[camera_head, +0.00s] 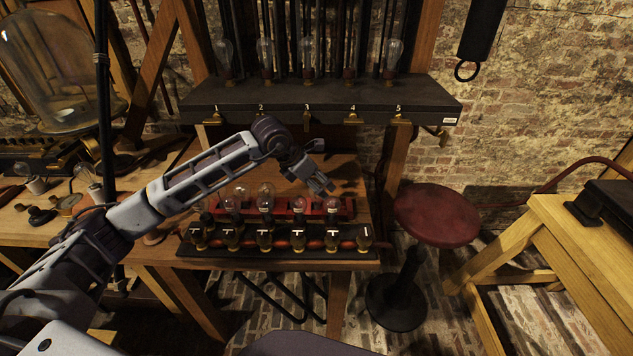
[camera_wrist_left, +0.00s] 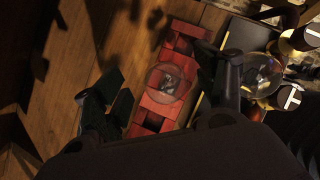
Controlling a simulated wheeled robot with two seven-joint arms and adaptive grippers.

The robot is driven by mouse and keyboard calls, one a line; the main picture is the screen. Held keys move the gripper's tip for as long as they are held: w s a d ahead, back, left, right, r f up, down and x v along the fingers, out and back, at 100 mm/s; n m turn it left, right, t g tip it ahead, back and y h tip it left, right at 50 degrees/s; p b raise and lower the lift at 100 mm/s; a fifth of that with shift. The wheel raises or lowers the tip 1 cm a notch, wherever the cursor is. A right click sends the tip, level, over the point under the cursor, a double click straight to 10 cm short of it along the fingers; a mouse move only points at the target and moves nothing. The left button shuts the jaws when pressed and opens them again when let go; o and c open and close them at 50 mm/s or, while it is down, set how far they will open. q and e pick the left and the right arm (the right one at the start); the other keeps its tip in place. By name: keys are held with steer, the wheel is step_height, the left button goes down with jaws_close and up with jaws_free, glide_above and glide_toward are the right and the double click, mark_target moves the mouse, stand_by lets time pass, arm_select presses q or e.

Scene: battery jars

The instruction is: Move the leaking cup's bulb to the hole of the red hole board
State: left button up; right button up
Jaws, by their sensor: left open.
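The red hole board (camera_head: 284,208) lies on the wooden table behind a black rack. It also crosses the wrist view diagonally (camera_wrist_left: 148,120). Several clear bulbs stand on or near it. My left gripper (camera_head: 322,185) is open above the board's right end. In the wrist view its fingers (camera_wrist_left: 165,84) stand apart on either side of a clear round bulb (camera_wrist_left: 168,82), which sits over the red board; contact is not visible. Several dark cups with white T marks (camera_head: 265,238) stand in the black rack. I cannot tell which cup leaks. My right gripper is not in view.
A black shelf (camera_head: 320,97) numbered 1 to 5 holds tall bulbs above the table. A red stool (camera_head: 437,213) stands to the right. A large glass dome (camera_head: 60,65) stands at the left. The table beside the board is partly bare.

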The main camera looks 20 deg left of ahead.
arm_select(q)
steer(key=v, duration=1.2)
stand_by(0.6)
step_height(320, 180, up, 9)
steer(key=p, duration=0.9)
steer(key=shift+r+p, duration=0.55)
